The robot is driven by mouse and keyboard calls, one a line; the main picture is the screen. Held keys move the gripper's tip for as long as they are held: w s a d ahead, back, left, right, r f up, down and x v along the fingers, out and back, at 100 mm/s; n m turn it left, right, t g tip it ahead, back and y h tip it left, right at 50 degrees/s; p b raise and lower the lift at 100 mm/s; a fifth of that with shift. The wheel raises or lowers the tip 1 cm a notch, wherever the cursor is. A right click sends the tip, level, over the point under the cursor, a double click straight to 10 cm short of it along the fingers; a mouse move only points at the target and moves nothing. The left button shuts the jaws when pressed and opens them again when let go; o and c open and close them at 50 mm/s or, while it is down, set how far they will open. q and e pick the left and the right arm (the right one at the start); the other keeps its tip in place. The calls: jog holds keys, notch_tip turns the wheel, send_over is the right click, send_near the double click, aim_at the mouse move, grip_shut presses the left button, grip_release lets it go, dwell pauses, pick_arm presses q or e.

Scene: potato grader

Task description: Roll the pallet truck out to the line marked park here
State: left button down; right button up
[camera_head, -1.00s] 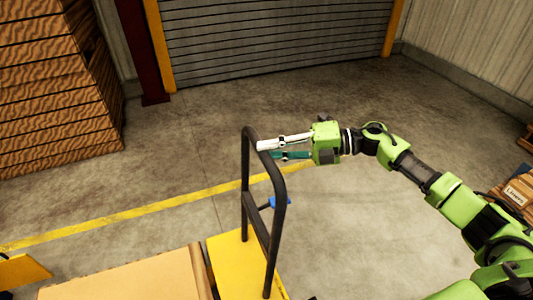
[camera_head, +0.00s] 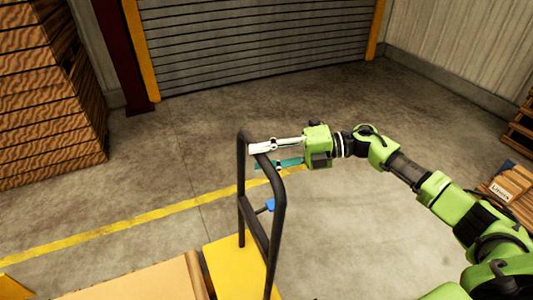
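The pallet truck shows at the bottom centre, with a black looped handle (camera_head: 276,225) rising from its yellow front (camera_head: 238,262). My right gripper (camera_head: 254,156) reaches in from the right at the handle's top bar. Its white finger lies above the teal one, with a gap between them, and the bar runs by their tips. Contact with the bar cannot be made out. A yellow floor line (camera_head: 130,220) crosses behind the handle; no lettering can be read on it. My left gripper is out of view.
A tan load (camera_head: 150,283) sits behind the truck's yellow front. Stacked wooden crates (camera_head: 45,110) stand at the left. A shutter door (camera_head: 260,45) closes the back. A labelled wooden crate (camera_head: 510,190) is at the right edge. The floor before the door is clear.

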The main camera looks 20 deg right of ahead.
jog(key=shift+w+r, duration=0.15)
jog(key=v, duration=1.2)
dwell(0.3)
